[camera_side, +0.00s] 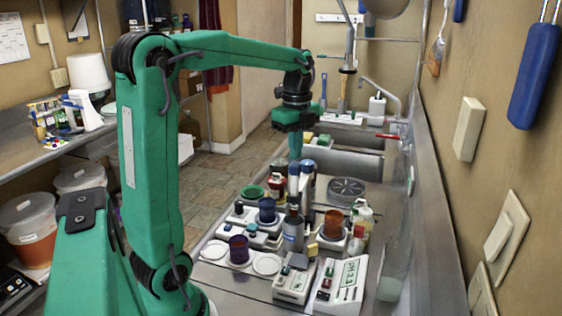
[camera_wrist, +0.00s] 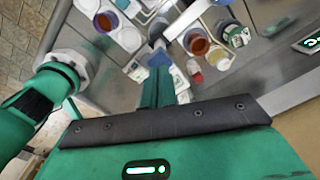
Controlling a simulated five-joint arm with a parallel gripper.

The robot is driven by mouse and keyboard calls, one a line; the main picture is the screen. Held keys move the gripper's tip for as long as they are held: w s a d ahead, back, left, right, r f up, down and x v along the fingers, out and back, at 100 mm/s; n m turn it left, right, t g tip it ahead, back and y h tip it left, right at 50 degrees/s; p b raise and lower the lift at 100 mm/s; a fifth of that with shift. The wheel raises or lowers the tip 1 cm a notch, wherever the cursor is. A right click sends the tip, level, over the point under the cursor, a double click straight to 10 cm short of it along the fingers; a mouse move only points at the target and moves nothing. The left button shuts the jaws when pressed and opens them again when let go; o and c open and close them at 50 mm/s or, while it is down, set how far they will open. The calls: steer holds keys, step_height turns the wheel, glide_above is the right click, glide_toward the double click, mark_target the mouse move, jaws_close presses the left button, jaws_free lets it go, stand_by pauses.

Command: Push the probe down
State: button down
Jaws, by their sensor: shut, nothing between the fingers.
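My gripper (camera_side: 295,157) is shut, with nothing seen between its fingers, and points down over the bench equipment in the side view. Just below its tips stands an upright dark and grey probe-like piece (camera_side: 293,187) with a blue-grey block beside it; I cannot tell for sure which part is the probe. Whether the tips touch it is unclear. In the wrist view the green fingers (camera_wrist: 157,85) are together, and a blue piece (camera_wrist: 159,57) shows just past their tips. A grey-labelled bottle (camera_side: 293,232) stands below in the side view.
Cups stand around: purple (camera_side: 238,251), blue (camera_side: 267,211) and orange (camera_side: 333,225). White meters (camera_side: 341,287) (camera_side: 294,284) sit at the front. A red-labelled bottle (camera_side: 277,186) stands behind, and a round dark drain-like disc (camera_side: 346,190) lies right. A sink (camera_side: 345,160) is farther back.

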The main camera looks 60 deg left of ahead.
mark_target(296, 164)
steer(key=shift+f, duration=3.5)
steer(key=shift+r, duration=2.6)
steer(key=shift+f, duration=0.1)
